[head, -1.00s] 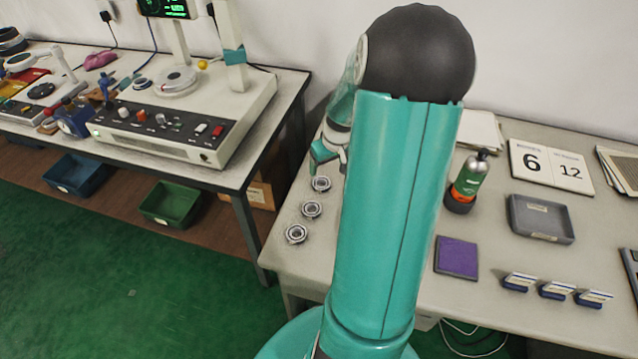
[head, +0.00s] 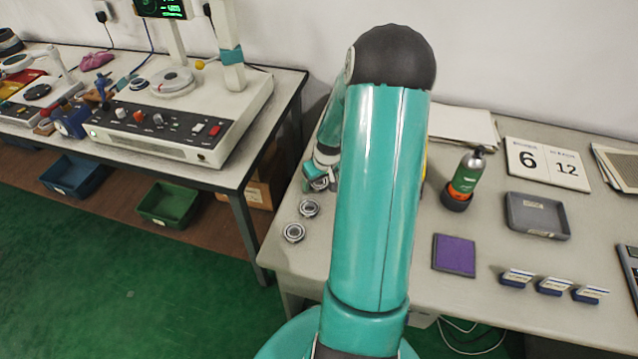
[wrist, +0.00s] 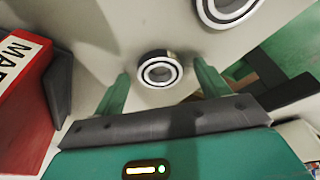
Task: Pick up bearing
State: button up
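Several metal bearing rings lie on the near left part of the right-hand table. Two show clearly in the head view, a middle bearing (head: 309,208) and a front bearing (head: 293,232). The farthest bearing (head: 318,184) is partly covered by my gripper (head: 325,172). In the wrist view my gripper (wrist: 161,85) is open, its two green fingers apart. A bearing (wrist: 160,71) lies ahead between the fingertips, with a small gap on both sides. Another bearing (wrist: 228,8) is cut off at the top of that view.
A purple pad (head: 454,255), a grey tray (head: 538,216), a green bottle (head: 467,174) and several small blue-white holders (head: 554,287) stand right of my arm. A red lettered box (wrist: 20,82) and a dark grey piece (wrist: 58,86) are left in the wrist view.

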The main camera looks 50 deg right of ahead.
jog(key=c, duration=1.1)
jog(key=shift+r, duration=0.15)
